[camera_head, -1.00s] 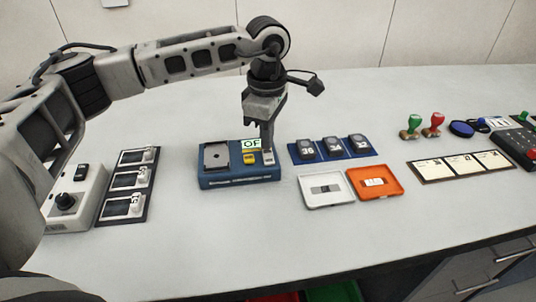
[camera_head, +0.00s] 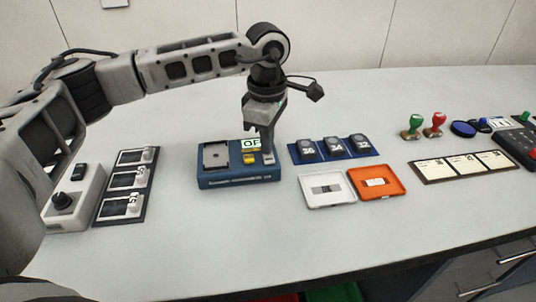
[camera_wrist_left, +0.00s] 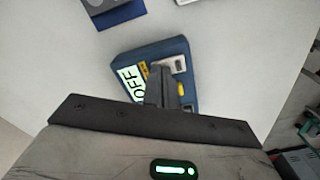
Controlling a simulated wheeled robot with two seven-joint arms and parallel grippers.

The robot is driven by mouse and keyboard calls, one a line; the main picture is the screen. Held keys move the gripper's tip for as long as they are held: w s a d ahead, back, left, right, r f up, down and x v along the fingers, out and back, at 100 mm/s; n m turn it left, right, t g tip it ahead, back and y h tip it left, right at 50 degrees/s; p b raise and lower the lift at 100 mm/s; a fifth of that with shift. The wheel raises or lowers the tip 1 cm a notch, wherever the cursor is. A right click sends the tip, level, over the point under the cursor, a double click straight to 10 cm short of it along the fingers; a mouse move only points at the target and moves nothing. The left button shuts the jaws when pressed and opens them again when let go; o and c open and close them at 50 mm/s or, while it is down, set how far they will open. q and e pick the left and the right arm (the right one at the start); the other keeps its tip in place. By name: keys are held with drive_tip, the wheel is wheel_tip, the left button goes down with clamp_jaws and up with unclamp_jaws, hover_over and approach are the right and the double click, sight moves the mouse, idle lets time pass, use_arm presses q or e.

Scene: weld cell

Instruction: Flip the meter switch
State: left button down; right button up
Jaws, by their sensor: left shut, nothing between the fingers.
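The blue meter (camera_head: 240,179) sits on the table in the head view. It has a grey square plate on its left, a small display reading OFF, partly covered in the head view, a yellow part, and a light switch piece (camera_head: 268,158) at its right. In the left wrist view the meter (camera_wrist_left: 190,62) shows its display reading OFF. My left gripper (camera_head: 266,150) points down at the meter's right part, its fingers together and empty. In the wrist view the fingertips (camera_wrist_left: 162,85) overlap the meter beside the display. I cannot tell whether they touch the switch. My right gripper is not in view.
White and orange trays (camera_head: 393,192) lie right of the meter, with a blue rack (camera_head: 366,155) of numbered blocks behind them. Three small devices on a dark board (camera_head: 107,218) stand left. Stamps and a card board (camera_head: 423,179) lie farther right. The table front is clear.

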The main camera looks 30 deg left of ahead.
use_arm(q)
drive_tip(key=shift+f, duration=0.1)
drive_tip(key=shift+r+p, duration=2.3)
drive_tip(key=shift+r, duration=1.2)
drive_tip(key=shift+s+f, duration=0.1)
